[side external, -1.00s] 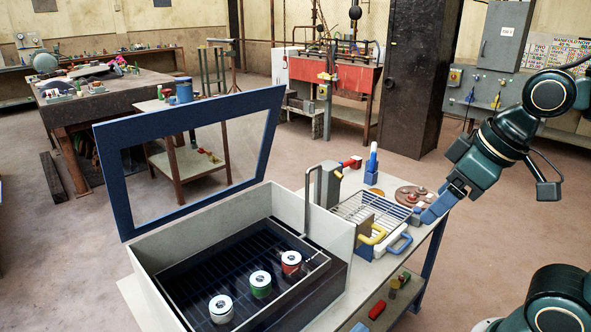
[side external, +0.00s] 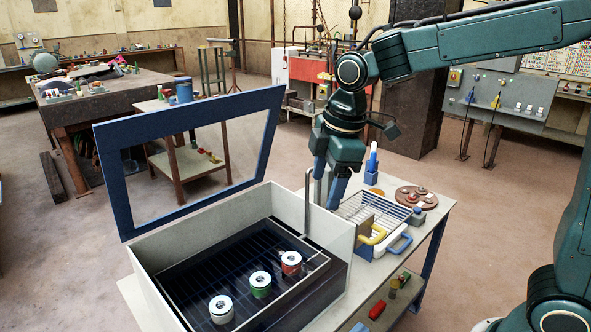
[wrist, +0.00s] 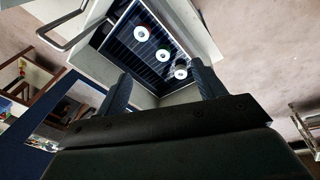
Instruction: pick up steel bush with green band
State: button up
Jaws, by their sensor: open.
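The steel bush with a green band (side external: 260,285) stands upright in the dark gridded tray of the open box, between two other bushes. It is also the middle bush in the wrist view (wrist: 163,56), where its band colour cannot be made out. A bush with a red band (side external: 291,263) stands behind it to the right, and a pale bush (side external: 221,309) stands in front to the left. My gripper (side external: 328,188) is open and empty, pointing down above the back right corner of the box, clear of the bushes. Both fingers show in the wrist view (wrist: 160,72).
The box (side external: 170,293) has high pale walls, and its blue-framed clear lid (side external: 113,185) stands raised at the back left. A bent metal handle (side external: 308,205) rises by the box's back right corner, near my fingers. A wire rack (side external: 365,208) and yellow handle (side external: 374,236) are to the right.

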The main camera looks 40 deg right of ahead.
jog(key=w+a+f+n+g, duration=0.1)
jog(key=w+a+f+n, duration=0.35)
jog(key=w+f, duration=0.25)
jog(key=n+g, duration=0.1)
jog(key=n, duration=0.4)
send_near(260, 280)
jog(key=shift+m, duration=0.25)
jog(key=shift+w+a+f, duration=0.1)
jog(key=shift+w+f, duration=0.1)
jog(key=shift+f, duration=1.1)
jog(key=shift+w+a+f, duration=0.1)
jog(key=shift+w+f, duration=0.1)
jog(key=shift+f, duration=1.1)
jog(key=shift+d+f, duration=0.1)
jog(key=shift+s+f, duration=0.2)
jog(key=shift+f, duration=2.3)
jog(key=c, duration=1.3)
jog(key=shift+o, duration=0.2)
